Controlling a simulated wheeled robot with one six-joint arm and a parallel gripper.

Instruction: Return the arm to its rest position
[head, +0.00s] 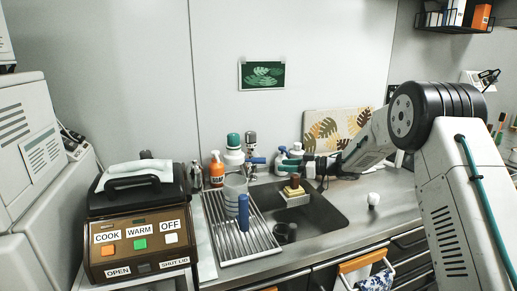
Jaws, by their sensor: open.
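My arm comes in from the right in the head view, and its white and black links reach left over the counter. My gripper (290,166) is open, with its dark fingers pointing left above the back of the sink. I see nothing held between the fingers. A small block stack with a yellow and dark red top (294,187) stands below the fingers, apart from them as far as I can tell. The gripper partly hides the bottles behind it.
The sink (330,222) holds dark cups (286,232). A drying rack (238,245) carries a clear container (235,188) and a blue cylinder (243,213). Bottles (217,168) line the wall, a patterned board (335,124) leans behind my arm, and a cooker (140,240) stands left.

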